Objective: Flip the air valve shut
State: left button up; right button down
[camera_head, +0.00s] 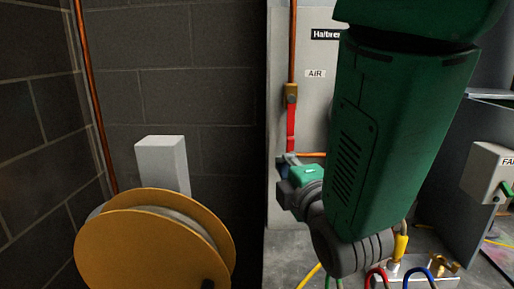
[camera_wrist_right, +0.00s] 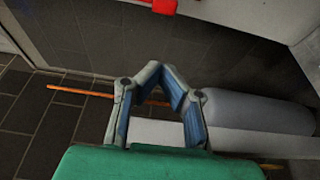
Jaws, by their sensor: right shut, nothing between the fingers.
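The air valve has a brass body (camera_head: 291,92) on a vertical copper pipe, beside a small AIR label (camera_head: 315,73). Its red lever (camera_head: 290,128) hangs down in line with the pipe. My right gripper (camera_head: 284,163) is just below the lever's lower end; I cannot tell in the head view whether they touch. In the right wrist view the gripper (camera_wrist_right: 162,72) has its fingertips together with nothing between them. A red part, likely the lever (camera_wrist_right: 164,5), shows at the top edge, apart from the fingers. My left gripper is out of view.
A yellow hose reel (camera_head: 150,245) stands at the lower left, before a pale box (camera_head: 162,162). My green right arm covers much of the panel. A grey switch box (camera_head: 490,172) is at the right. Coloured hoses and a metal manifold (camera_head: 425,270) lie below.

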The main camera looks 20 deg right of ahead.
aim_at(291, 123)
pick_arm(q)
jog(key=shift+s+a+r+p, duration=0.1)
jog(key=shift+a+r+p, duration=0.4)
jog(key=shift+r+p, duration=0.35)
pick_arm(e)
jog(key=w+d, duration=0.3)
jog(key=w, duration=0.5)
jog(key=shift+d, duration=0.15)
jog(key=shift+d+r, duration=0.1)
